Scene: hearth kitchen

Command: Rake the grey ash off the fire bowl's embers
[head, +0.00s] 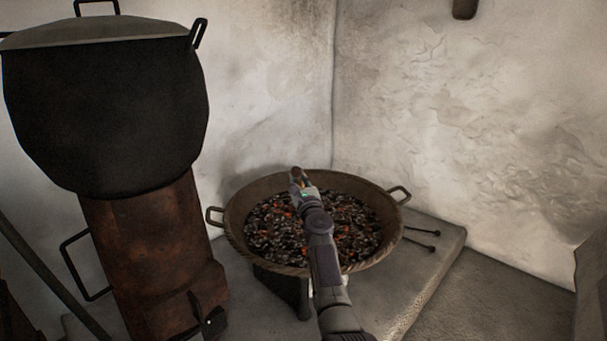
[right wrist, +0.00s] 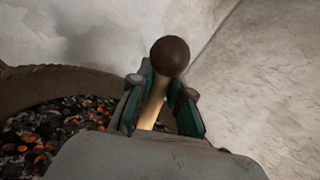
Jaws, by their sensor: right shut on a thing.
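The fire bowl (head: 232,228) is a wide, brown, round pan with a loop handle at each side. It holds embers (head: 262,222), dark lumps mixed with grey ash and orange glowing spots. My right gripper (head: 299,180) is over the bowl's far part, in front of the embers in the head view. In the right wrist view my right gripper (right wrist: 160,108) is shut on a pale wooden handle (right wrist: 153,103) with a dark brown round knob (right wrist: 170,56). The tool's working end is hidden. The bowl's wall (right wrist: 50,82) shows at left there. My left gripper is not in view.
A large black pot (head: 105,115) stands on a rusty brown stove (head: 150,250) at left. Thin dark rods (head: 421,240) lie on the stone ledge (head: 435,262) right of the bowl. Plaster walls (head: 470,130) meet in a corner close behind the bowl.

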